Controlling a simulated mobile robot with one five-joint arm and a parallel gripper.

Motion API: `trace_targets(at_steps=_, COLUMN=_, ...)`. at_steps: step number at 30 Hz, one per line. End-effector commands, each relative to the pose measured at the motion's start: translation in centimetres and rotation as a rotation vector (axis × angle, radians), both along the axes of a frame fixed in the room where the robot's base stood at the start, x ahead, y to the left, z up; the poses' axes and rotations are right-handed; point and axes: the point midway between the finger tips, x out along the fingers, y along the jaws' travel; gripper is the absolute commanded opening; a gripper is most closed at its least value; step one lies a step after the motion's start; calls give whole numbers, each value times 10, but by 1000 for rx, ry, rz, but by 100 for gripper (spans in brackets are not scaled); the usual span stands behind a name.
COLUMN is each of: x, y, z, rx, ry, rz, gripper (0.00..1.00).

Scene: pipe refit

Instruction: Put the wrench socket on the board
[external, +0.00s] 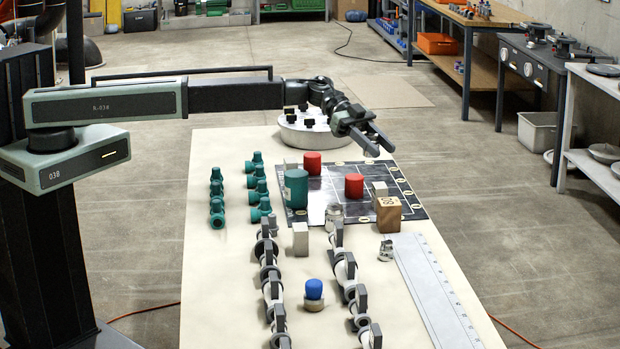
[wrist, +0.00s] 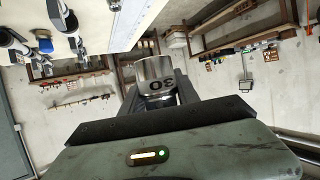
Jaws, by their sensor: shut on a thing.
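My gripper (external: 379,146) is at the end of the outstretched arm, raised above the far right part of the board. In the wrist view it is shut on a shiny metal cylinder with dark figures on its side, which looks like the wrench socket (wrist: 155,70). The socket is hard to make out in the external view. The board (external: 408,207) is a dark sheet with a light grid, lying on the table. On it stand two red cylinders (external: 354,185), a larger green can (external: 296,189) and small blocks.
Several green fittings (external: 217,190) stand left of the board. A wooden block (external: 388,214) is at its near right edge. Two rows of valves (external: 270,270), a blue-capped piece (external: 314,289) and a long ruler (external: 440,290) lie nearer. A white round container (external: 305,134) sits behind.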

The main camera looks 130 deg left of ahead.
Motion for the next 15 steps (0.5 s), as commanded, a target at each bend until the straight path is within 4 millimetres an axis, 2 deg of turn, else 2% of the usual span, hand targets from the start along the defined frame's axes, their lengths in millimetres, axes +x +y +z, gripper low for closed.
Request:
trace_targets(at_steps=1, x=-12, y=31, z=-17, rx=0, ry=-1, rz=38, gripper=0)
trace_targets(at_steps=6, x=-63, y=122, z=-45, rx=1, ry=-1, rz=156, gripper=0)
trace_targets(at_steps=12, x=-138, y=215, z=-77, rx=2, ry=0, rz=289, gripper=0)
trace_targets(at_steps=15, x=-172, y=248, z=-88, rx=3, ry=0, rz=342, gripper=0)
